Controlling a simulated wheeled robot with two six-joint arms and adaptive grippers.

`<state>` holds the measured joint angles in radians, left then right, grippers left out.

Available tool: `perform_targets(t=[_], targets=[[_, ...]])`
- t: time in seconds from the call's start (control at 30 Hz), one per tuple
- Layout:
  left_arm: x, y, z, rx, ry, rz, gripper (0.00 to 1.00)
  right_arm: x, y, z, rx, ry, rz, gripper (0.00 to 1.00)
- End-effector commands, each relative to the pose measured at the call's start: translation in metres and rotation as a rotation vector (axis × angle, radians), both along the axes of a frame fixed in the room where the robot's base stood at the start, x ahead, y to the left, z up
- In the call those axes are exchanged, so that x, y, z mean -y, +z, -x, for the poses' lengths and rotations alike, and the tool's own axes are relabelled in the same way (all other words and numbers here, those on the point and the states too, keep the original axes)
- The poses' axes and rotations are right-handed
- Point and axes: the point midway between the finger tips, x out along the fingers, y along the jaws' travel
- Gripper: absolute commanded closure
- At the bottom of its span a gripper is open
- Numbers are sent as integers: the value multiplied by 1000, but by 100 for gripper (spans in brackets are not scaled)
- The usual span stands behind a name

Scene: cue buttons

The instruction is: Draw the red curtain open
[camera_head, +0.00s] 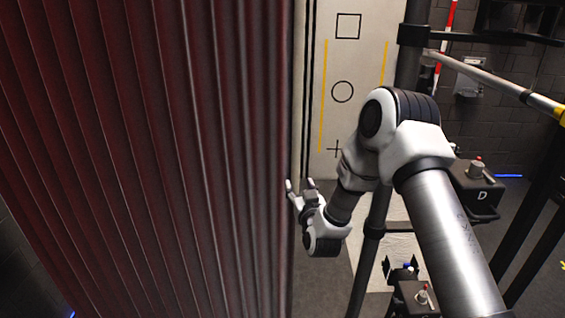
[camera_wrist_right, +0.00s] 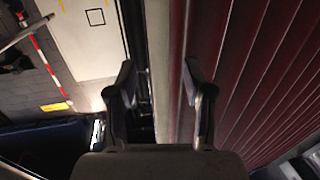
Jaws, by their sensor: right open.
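The red curtain (camera_head: 150,150) is a tall pleated sheet that fills the left half of the head view. Its right edge hangs beside a pale panel. My right gripper (camera_head: 300,186) is at that edge, with its fingers pointing up in the picture. In the right wrist view the curtain (camera_wrist_right: 255,70) fills the right side. There the right gripper (camera_wrist_right: 160,95) has its fingers spread apart, with the curtain's edge strip showing between and beyond them. I cannot tell whether a finger touches the curtain. My left gripper is not in view.
A pale panel (camera_head: 352,70) with a square, circle and cross stands behind the curtain's edge. A dark post (camera_head: 408,65) and rail stand right of it. A box marked D (camera_head: 478,196) with a red-topped button sits at the right. A similar button (camera_head: 422,297) is at the bottom.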

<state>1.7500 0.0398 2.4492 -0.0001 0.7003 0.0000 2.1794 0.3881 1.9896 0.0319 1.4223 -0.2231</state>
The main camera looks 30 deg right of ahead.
Motion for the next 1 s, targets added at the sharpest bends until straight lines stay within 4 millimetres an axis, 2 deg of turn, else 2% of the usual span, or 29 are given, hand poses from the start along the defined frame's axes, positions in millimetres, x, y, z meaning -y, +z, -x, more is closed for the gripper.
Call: perform_targets(t=[0.17, 0.3, 0.47, 0.77, 0.9, 1.0], targets=[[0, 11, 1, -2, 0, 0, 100, 6, 6, -18, 4, 1, 1, 48], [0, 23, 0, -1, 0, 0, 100, 15, 6, -45, 3, 1, 2, 48], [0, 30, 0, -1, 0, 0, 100, 24, 4, -67, 2, 2, 2, 48], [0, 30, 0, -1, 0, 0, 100, 26, 1, -73, 1, 2, 0, 48], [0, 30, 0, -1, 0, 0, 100, 26, 1, -73, 1, 2, 0, 98], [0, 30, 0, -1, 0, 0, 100, 26, 1, -73, 1, 2, 0, 100]])
